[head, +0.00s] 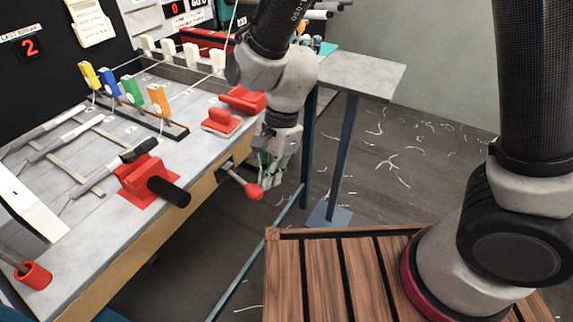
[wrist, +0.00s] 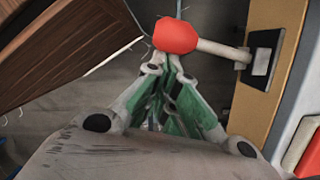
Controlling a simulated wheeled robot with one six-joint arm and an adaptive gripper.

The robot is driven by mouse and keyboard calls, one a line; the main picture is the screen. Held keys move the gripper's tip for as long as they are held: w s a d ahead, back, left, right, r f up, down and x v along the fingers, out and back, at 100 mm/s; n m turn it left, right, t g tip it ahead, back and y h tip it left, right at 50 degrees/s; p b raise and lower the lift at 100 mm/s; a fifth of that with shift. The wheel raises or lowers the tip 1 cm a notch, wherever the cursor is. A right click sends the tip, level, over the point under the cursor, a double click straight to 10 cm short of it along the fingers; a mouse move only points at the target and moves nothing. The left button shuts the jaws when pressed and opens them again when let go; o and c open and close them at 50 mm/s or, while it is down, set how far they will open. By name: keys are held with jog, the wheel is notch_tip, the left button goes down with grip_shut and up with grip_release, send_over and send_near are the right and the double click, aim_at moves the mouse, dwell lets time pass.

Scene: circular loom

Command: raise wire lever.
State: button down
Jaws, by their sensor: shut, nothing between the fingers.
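The wire lever is a pale rod with a red knob (head: 254,191), mounted on a dark plate on the bench's front edge. The rod points out and slightly down from the bench in the head view. In the wrist view the red knob (wrist: 176,35) sits right at the tips of my gripper, and the rod (wrist: 222,49) runs right to the dark plate (wrist: 262,60). My gripper (head: 270,182) hangs beside the knob in the head view; its green-padded fingers (wrist: 172,68) are shut and empty. Whether the fingertips touch the knob I cannot tell.
The bench (head: 60,262) carries a red clamp with a black handle (head: 165,188), red blocks (head: 222,122) and coloured clips (head: 132,90). A blue table leg (head: 345,155) stands behind my gripper. My slatted wooden deck (head: 320,285) is in front. Wire scraps litter the floor.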

jog(key=shift+s+a+m, duration=0.35)
jog(key=shift+s+m, duration=0.1)
jog(key=shift+s, duration=0.2)
jog(key=shift+s+a+m, duration=0.3)
jog(key=shift+s+m, duration=0.15)
jog(key=shift+s, duration=0.2)
